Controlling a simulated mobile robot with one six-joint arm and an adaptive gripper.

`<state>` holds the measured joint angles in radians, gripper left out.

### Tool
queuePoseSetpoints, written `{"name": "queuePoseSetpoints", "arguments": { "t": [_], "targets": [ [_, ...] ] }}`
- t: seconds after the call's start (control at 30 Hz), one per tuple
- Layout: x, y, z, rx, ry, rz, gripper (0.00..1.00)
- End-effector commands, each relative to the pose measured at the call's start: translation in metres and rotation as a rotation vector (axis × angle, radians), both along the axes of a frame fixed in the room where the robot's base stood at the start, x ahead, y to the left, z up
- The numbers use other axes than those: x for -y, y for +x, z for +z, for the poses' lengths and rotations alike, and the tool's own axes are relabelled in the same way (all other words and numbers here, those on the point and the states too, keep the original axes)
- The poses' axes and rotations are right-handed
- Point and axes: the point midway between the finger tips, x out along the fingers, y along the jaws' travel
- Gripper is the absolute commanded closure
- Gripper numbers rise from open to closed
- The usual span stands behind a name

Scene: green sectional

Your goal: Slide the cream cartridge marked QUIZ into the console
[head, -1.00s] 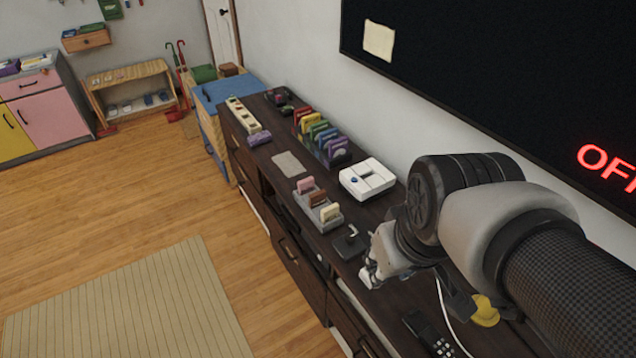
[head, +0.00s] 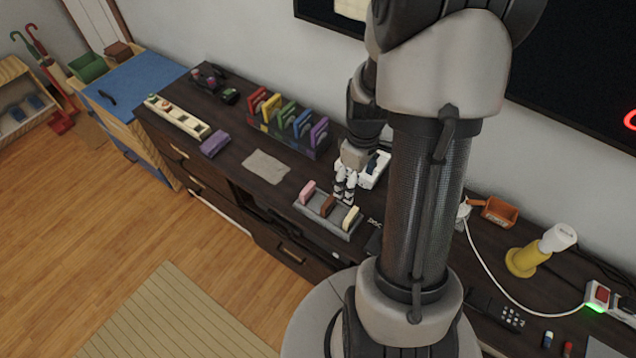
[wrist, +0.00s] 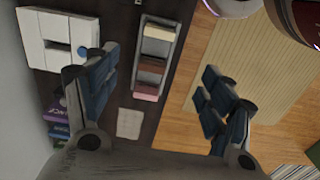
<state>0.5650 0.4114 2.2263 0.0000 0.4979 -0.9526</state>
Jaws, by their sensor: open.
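The cream cartridge (head: 351,217) stands in the right-hand slot of a grey holder (head: 337,231); in the wrist view the cream cartridge (wrist: 159,33) is at the top end of the holder (wrist: 139,50). I cannot read its marking. A brown cartridge (head: 327,205) and a pink cartridge (head: 306,190) share the holder. The white console (head: 377,170) stands behind, partly hidden by my arm; it also shows in the wrist view (wrist: 52,26). My gripper (head: 345,188) is open and empty, pointing down above the holder's rear side. In the wrist view its fingers (wrist: 165,92) are spread apart.
A rack of coloured cartridges (head: 290,128) stands left of the console. A grey mat (head: 266,167) and a purple item (head: 214,144) lie further left. A yellow-and-white object (head: 535,253), an orange bin (head: 499,211) and a white cable are on the right. The wall is close behind.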

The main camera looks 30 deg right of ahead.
Motion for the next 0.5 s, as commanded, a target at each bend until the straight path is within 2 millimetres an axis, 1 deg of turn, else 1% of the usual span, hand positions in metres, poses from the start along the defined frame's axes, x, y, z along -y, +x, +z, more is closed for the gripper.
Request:
{"name": "queuePoseSetpoints", "arguments": {
  "t": [0.17,0.5],
  "targets": [
    [0.003,-0.003,-0.021,-0.009,0.005,0.006,0.25],
    [0.003,-0.003,-0.095,-0.009,0.005,0.005,0.25]
  ]
}}
